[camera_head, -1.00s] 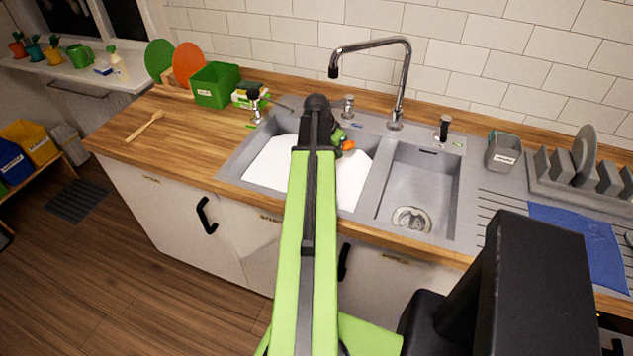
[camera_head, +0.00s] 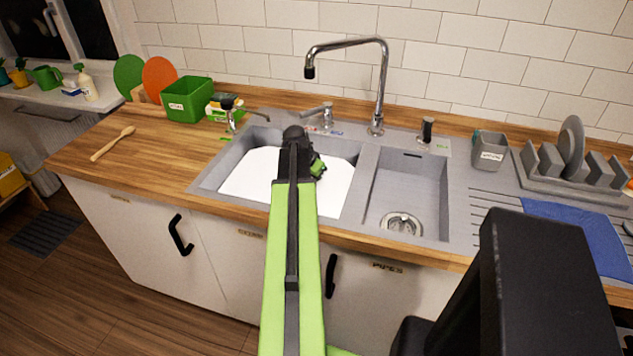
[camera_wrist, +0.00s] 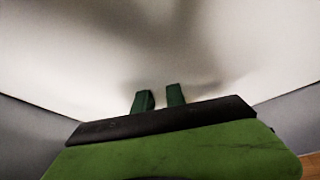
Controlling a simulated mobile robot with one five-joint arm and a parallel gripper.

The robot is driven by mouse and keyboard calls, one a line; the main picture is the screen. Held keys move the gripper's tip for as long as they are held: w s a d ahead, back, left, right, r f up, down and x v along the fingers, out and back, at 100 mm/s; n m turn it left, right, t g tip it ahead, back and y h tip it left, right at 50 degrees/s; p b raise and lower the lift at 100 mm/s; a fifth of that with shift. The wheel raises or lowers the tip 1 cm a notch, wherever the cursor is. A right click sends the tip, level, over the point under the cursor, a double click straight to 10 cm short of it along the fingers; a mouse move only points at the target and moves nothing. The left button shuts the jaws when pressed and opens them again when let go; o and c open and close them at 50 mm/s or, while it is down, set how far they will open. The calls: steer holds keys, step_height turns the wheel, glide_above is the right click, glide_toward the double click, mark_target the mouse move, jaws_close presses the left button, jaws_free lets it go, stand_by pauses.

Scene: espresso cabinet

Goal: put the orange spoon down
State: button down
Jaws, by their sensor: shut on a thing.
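My gripper (camera_head: 318,167) is over the left sink basin (camera_head: 205,180), which shows a flat white surface (camera_head: 248,175) inside. In the wrist view, the two dark green fingers (camera_wrist: 159,97) stand a small gap apart and point toward the white surface, with a shadow falling on it. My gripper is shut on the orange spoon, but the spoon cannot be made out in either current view. My arm hides part of the basin.
An empty right basin (camera_head: 405,190) is beside it, with a tall faucet (camera_head: 378,85) behind. A green box (camera_head: 189,100) and a wooden spoon (camera_head: 113,144) are on the left worktop. A grey cup (camera_head: 488,150), dish rack (camera_head: 575,185) and blue cloth (camera_head: 580,235) are right.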

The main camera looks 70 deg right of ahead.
steer(key=c, duration=1.4)
jaws_free()
steer(key=shift+f, duration=0.15)
steer(key=shift+r+p, duration=0.35)
steer(key=shift+r, duration=0.05)
steer(key=p+v, duration=1)
steer(key=v, duration=0.1)
steer(key=shift+w+a+r+p, duration=0.1)
steer(key=shift+a+r+p, duration=0.05)
steer(key=shift+r+p, duration=0.15)
